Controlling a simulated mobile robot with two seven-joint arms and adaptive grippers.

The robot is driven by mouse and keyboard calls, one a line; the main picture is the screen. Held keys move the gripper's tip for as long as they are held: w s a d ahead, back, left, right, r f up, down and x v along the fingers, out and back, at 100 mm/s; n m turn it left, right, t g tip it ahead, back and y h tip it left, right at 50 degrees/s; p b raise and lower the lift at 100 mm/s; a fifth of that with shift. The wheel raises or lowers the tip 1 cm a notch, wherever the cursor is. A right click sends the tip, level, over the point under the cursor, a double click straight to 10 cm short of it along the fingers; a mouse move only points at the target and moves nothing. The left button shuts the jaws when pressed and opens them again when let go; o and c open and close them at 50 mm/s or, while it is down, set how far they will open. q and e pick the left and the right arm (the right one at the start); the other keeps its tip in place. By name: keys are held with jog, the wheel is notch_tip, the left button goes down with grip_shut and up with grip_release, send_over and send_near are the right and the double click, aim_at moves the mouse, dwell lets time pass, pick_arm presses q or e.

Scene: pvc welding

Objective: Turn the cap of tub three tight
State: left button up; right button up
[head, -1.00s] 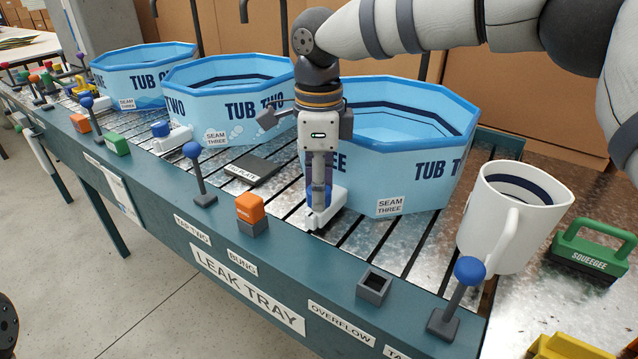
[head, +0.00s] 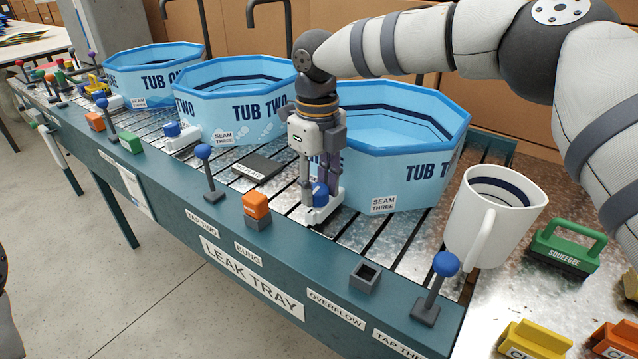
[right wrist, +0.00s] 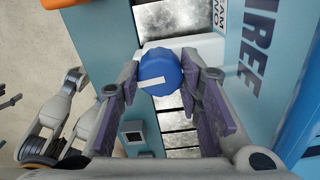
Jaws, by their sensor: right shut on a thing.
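Tub three (head: 415,140) is a light-blue octagonal tub standing on the slatted leak tray, with a "SEAM THREE" label on its front. Its blue cap (head: 320,194) sits on a white fitting (head: 326,214) at the tub's front left foot. In the right wrist view the cap (right wrist: 160,72) is round with a white stripe on top. My right gripper (head: 314,192) points down over the fitting. Its two fingers (right wrist: 160,85) are closed on the cap's sides. My left gripper is not in view.
A white mug (head: 488,222) stands right of tub three, and a green squeegee (head: 563,250) lies beyond it. A blue-knobbed lever (head: 436,285), an empty square socket (head: 366,275) and an orange bung (head: 256,206) line the tray's front edge. Tub two (head: 235,95) stands to the left.

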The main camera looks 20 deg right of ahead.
aim_at(317, 188)
jog(key=shift+m, duration=0.7)
jog(key=o, duration=1.2)
jog(key=shift+c, duration=0.2)
notch_tip(317, 188, up, 12)
